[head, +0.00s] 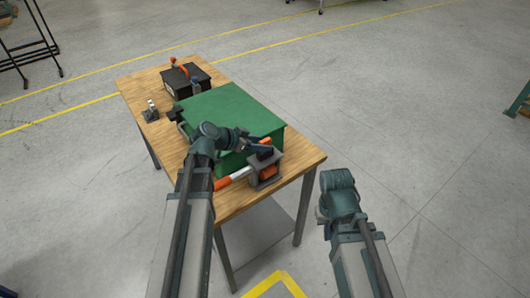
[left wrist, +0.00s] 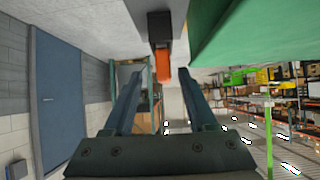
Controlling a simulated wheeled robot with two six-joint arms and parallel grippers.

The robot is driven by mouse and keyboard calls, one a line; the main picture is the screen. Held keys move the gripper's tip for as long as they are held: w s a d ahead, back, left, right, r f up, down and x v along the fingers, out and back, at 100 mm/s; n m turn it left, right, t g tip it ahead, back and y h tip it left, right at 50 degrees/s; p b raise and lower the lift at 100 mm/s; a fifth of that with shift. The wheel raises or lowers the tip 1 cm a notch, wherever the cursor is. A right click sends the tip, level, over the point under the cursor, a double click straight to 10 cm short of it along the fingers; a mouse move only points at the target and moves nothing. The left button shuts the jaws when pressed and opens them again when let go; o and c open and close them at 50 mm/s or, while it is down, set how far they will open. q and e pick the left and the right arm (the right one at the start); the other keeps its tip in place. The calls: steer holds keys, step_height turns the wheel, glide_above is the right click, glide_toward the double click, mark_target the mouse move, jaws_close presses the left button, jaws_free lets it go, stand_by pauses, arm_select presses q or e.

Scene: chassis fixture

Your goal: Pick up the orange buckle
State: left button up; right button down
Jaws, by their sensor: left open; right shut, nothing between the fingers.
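The orange buckle (left wrist: 163,66) shows in the left wrist view, at the end of a dark part beneath a grey block. It appears ahead of my left gripper (left wrist: 165,85), between the lines of its two fingers. The fingers stand apart and I see no contact. In the head view, my left gripper (head: 264,150) is at the near right corner of the green box, by a grey fixture (head: 256,181) with orange parts. Which orange part there is the buckle is hard to tell. My right arm is beside the table, with its gripper fingers out of sight.
The large green box (head: 225,110) fills the middle of the wooden table (head: 230,205). A black box (head: 185,82) and a small grey fixture (head: 150,112) stand towards the far end. An orange and white piece (head: 236,176) lies near the front.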

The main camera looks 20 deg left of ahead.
mark_target(269, 143)
arm_select(q)
steer(key=shift+w+d+f, duration=0.2)
steer(key=shift+w+d, duration=0.05)
steer(key=shift+w, duration=0.1)
steer(key=b+x, duration=0.1)
steer(key=x, duration=0.1)
steer(key=b+x, duration=0.1)
steer(key=x, duration=0.1)
steer(key=shift+w+a+f+b, duration=0.1)
steer(key=shift+w+a+b, duration=0.05)
steer(key=shift+w+b, duration=0.15)
steer(key=shift+w+d+f, duration=0.15)
steer(key=shift+w+d, duration=0.15)
steer(key=shift+s, duration=0.1)
steer(key=shift+c, duration=0.3)
jaws_close()
